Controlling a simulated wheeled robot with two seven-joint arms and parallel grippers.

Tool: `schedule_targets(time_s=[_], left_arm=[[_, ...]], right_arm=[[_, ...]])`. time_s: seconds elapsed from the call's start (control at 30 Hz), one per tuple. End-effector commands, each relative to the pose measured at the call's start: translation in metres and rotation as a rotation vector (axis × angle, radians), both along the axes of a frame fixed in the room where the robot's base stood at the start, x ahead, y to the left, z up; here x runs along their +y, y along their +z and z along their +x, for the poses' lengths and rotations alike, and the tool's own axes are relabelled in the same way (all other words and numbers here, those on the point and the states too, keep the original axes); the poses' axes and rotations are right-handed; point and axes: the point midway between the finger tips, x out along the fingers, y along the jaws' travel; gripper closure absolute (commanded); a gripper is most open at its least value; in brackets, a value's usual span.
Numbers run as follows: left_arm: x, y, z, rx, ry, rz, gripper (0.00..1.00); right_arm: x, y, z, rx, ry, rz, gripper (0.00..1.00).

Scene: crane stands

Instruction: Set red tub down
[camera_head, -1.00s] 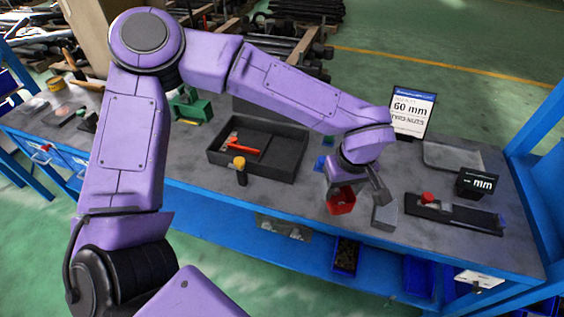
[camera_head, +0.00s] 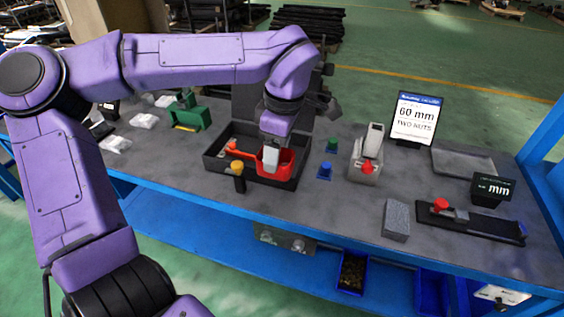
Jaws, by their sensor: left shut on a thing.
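The red tub (camera_head: 285,163) is at the right end of the black tray (camera_head: 219,166), inside or just above it. I cannot tell whether its base touches the tray floor. My left gripper (camera_head: 271,158) comes down from above and is shut on the red tub, with a pale finger in front of the tub's near side. My right gripper is not in view.
In the tray's left part lies a red-handled tool (camera_head: 233,147). An orange-topped post (camera_head: 238,172) stands at the tray's near edge. Blue (camera_head: 325,171) and green (camera_head: 332,146) pieces and a grey stand (camera_head: 364,168) are to the right. A grey block (camera_head: 396,219) lies nearer the front.

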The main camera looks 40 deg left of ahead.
Motion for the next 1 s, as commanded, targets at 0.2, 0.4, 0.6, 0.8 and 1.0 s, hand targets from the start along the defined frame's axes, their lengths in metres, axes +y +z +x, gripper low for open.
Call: schedule_targets(time_s=[0.2, 0.4, 0.6, 0.8, 1.0], left_arm=[[0.02, -0.013, 0.028, 0.004, 0.002, 0.0, 0.7], [0.047, -0.033, 0.067, 0.004, 0.002, 0.002, 0.7], [0.067, -0.074, 0.096, 0.005, -0.002, 0.001, 0.7], [0.077, -0.096, 0.11, 0.002, -0.003, 0.001, 0.7], [0.079, -0.125, 0.112, 0.003, -0.003, 0.001, 0.7]], right_arm=[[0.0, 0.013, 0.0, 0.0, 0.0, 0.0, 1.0], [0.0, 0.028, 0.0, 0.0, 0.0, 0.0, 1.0], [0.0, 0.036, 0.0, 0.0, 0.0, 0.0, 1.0], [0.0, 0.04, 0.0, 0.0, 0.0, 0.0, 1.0], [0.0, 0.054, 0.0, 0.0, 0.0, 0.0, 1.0]])
